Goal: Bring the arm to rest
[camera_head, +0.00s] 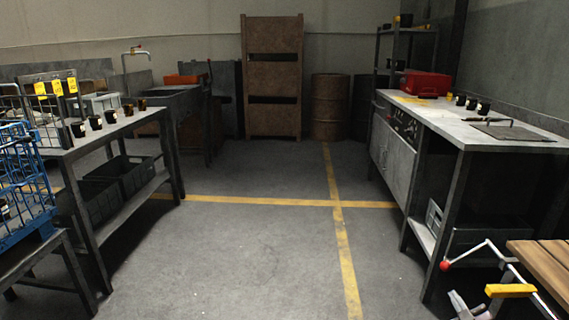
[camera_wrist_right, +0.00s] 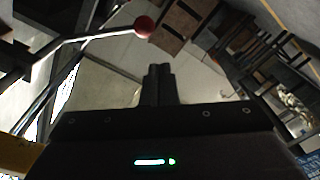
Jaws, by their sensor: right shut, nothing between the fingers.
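My right gripper (camera_wrist_right: 158,72) shows in the right wrist view, its two dark fingers together with nothing between them. It points past a lever with a red ball knob (camera_wrist_right: 143,27), which is beside the fingertips and apart from them, as far as I can tell. In the head view the red knob (camera_head: 445,265) is at the lower right, with a yellow piece (camera_head: 510,290) beside it. A pale grey part (camera_head: 466,306) at the bottom edge there is cut off, and I cannot tell what it is. My left gripper is not in view.
A workbench (camera_head: 490,137) with dark cups and a red box (camera_head: 427,84) stands at the right. A slatted wooden top (camera_head: 545,262) is at the lower right. A table (camera_head: 88,140) with several cups and a blue wire basket (camera_head: 22,180) are left. The middle floor is clear.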

